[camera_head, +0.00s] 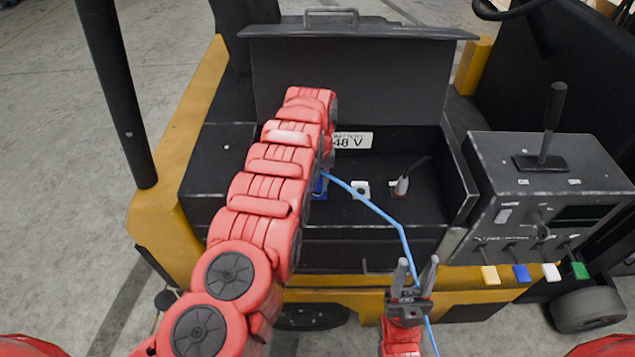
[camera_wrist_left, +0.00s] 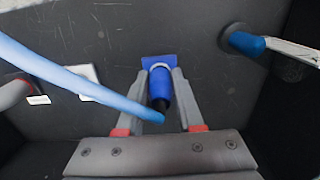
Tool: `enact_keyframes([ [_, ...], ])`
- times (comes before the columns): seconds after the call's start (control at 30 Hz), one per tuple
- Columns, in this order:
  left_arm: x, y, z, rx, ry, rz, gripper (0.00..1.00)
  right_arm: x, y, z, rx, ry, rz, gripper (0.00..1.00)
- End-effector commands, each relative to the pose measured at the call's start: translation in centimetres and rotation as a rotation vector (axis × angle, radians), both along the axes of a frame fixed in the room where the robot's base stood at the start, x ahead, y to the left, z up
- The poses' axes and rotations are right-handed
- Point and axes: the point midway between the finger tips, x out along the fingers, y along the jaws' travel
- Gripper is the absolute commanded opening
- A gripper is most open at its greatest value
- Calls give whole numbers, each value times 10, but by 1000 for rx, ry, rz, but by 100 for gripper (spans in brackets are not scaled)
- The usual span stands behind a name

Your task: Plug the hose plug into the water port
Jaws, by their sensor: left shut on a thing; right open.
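The left wrist view shows the blue hose plug (camera_wrist_left: 160,90) between the two fingers of my left gripper (camera_wrist_left: 162,105), which is shut on it. The plug's front end meets a blue square plate (camera_wrist_left: 149,62), which looks like the water port; I cannot tell how deep it sits. The blue hose (camera_head: 370,205) bends away from the plug, and crosses the left wrist view (camera_wrist_left: 75,82). In the head view my left gripper (camera_head: 322,178) is mostly hidden by its red arm. My right gripper (camera_head: 416,275) is open, fingers up, at the compartment's front, with the hose passing by it.
A white square port (camera_head: 361,189) and a grey plug with dark cable (camera_head: 401,186) are right of my left gripper. Another blue connector (camera_wrist_left: 245,43) shows in the wrist view. The raised lid (camera_head: 350,80) stands behind; a control box (camera_head: 540,180) stands right.

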Motion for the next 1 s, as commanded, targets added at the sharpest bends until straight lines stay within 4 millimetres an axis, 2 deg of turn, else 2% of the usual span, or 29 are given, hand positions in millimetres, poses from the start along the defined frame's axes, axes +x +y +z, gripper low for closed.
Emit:
enact_keyframes([
  [0.5, 0, 0, -11, 0, 0, 0, 0, 0, 0, -8, 0, 0, 0, 45],
  [0.53, 0, 0, -10, 0, 0, 0, 41, 0, 0, -7, 0, 0, 0, 45],
  [0.7, 0, 0, -10, 0, 0, 0, 71, 0, 0, -7, 0, 0, 0, 45],
  [1.0, 0, 0, -10, 0, 0, 0, 71, 0, 0, -7, 0, 0, 0, 45],
])
